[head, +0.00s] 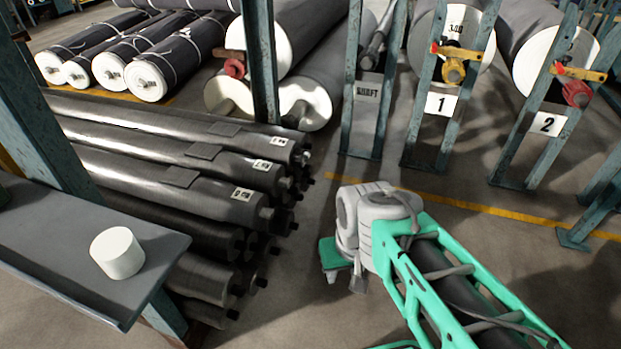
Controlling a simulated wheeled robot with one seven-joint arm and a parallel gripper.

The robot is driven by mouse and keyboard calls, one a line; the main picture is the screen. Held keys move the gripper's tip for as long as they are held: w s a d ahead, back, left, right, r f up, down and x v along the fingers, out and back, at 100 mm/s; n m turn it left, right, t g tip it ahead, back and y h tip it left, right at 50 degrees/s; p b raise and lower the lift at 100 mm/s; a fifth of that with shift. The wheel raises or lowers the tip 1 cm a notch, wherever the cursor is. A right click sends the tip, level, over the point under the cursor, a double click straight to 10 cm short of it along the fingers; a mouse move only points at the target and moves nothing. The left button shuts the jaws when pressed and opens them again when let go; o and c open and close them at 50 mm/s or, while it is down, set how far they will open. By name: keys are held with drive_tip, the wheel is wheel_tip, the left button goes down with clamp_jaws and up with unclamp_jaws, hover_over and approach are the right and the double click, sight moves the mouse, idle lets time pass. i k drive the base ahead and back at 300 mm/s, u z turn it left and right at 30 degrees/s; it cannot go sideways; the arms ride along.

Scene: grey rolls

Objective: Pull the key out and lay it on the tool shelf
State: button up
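No separate key can be made out for certain. Yellow and red fittings sit at the ends of the rolls on the racks: a yellow one (453,70) above label 1, a red one (576,92) above label 2, and another red one (234,68) further left. A grey shelf (60,238) at the left, possibly the tool shelf, bears a white cylinder. My teal and grey arm reaches in from the lower right to a grey joint near the middle. I see no gripper fingers.
The white cylinder (117,252) stands near the shelf's right end. Long dark rollers (170,150) are stacked behind the shelf. Teal posts (262,60) hold large rolls at the back. Rolls (150,78) lie at back left. Floor (450,195) is open before the labelled racks.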

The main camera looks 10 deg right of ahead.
sight(79, 243)
drive_tip(key=k, duration=0.45)
drive_tip(key=u, duration=4.4)
drive_tip(key=k, duration=2.75)
drive_tip(key=z, duration=0.3)
